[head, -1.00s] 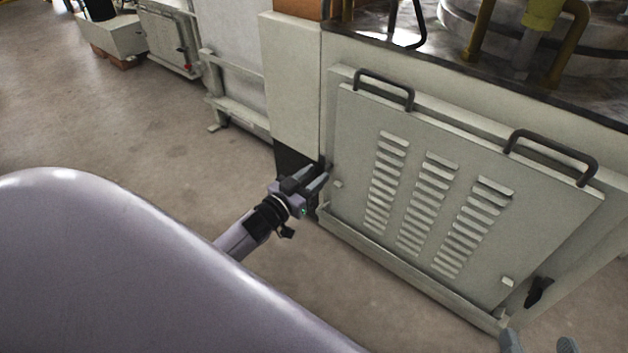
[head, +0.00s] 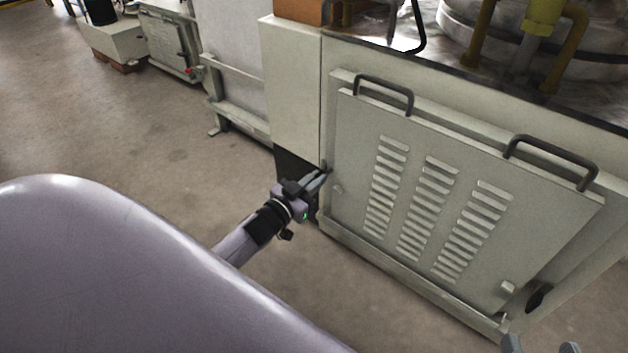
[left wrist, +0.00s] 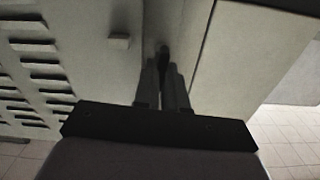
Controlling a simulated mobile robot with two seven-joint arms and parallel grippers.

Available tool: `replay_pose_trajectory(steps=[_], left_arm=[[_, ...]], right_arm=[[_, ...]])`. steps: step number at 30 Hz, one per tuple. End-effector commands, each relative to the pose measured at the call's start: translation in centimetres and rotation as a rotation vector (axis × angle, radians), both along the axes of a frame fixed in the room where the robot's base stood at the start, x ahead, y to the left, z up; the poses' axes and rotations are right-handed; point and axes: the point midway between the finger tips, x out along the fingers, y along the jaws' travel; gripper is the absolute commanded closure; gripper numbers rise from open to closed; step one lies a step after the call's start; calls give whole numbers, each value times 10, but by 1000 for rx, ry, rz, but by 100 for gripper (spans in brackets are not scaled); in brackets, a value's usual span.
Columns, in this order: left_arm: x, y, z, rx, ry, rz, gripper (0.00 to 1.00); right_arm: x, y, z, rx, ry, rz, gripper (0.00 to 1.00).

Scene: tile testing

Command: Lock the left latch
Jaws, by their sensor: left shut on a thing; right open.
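The light grey louvred panel (head: 350,150) stands upright on the machine front, with two dark handles on its top edge. My left gripper (head: 322,176) is at the panel's left edge, its fingers close together. In the left wrist view, my left gripper (left wrist: 164,72) is shut on the dark left latch (left wrist: 163,51), which is mostly hidden between the fingertips. A small pale block (left wrist: 119,41) on the panel sits beside it. The dark right latch (head: 538,296) is at the panel's lower right. My right gripper (head: 541,347) is open at the bottom edge, mostly out of view.
A pale ledge (head: 400,275) runs under the panel. A pale column (head: 292,90) and a dark recess stand just behind my left gripper. Pipes (head: 480,35) rise from the machine top. The floor (head: 130,130) to the left is clear.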

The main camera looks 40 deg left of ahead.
Motion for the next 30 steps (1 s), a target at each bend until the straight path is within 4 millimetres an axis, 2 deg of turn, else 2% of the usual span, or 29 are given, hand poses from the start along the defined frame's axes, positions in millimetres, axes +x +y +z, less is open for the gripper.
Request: replay_pose_trajectory(steps=[10,30], left_arm=[[0,-3,0,286,-24,0,100],[-1,-7,-5,922,-73,0,100]], right_arm=[[0,1,-6,2,28,3,32],[2,0,1,1,-9,-4,32]])
